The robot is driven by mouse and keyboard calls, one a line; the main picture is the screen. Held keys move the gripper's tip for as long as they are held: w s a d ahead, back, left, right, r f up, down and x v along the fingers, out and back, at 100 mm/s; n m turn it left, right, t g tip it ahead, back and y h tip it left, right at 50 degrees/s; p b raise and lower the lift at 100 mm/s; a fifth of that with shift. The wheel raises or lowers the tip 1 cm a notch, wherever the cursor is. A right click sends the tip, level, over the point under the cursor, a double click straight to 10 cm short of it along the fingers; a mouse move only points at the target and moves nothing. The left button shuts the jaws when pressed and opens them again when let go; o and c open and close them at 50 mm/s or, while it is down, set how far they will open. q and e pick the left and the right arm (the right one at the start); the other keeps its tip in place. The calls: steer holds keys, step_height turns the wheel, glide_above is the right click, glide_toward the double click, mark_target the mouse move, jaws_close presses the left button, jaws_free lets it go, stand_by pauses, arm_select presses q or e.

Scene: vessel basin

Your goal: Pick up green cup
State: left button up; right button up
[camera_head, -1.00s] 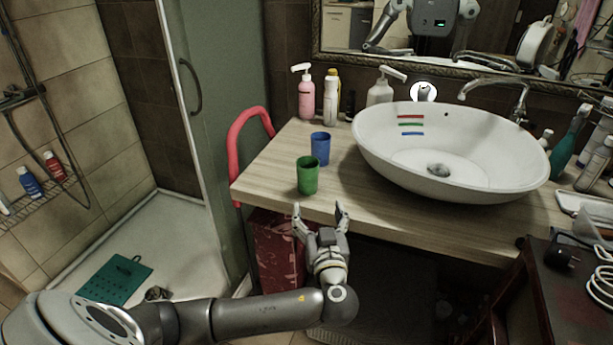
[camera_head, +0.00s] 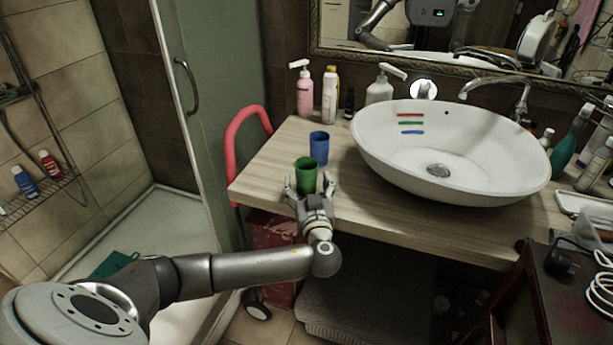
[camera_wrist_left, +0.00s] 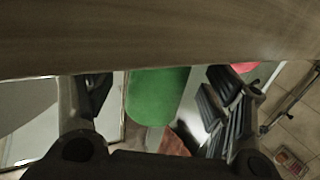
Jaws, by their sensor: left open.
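The green cup (camera_head: 306,172) stands upright near the front left edge of the wooden counter. My left gripper (camera_head: 307,188) is open, with one finger on each side of the cup's lower part in the head view. In the left wrist view the green cup (camera_wrist_left: 158,94) shows between the two open fingers (camera_wrist_left: 155,105), with gaps visible on both sides. The gripper does not appear closed on it. My right gripper is not in view.
A blue cup (camera_head: 319,147) stands just behind the green cup. The white basin (camera_head: 370,150) is to the right. Soap bottles (camera_head: 304,92) stand at the back. A red rail (camera_head: 232,140) is left of the counter (camera_head: 400,212).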

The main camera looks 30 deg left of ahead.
arm_select(q)
steer(key=shift+x, duration=1.25)
steer(key=c, duration=1.1)
steer(key=shift+c, duration=0.3)
steer(key=shift+r, duration=0.2)
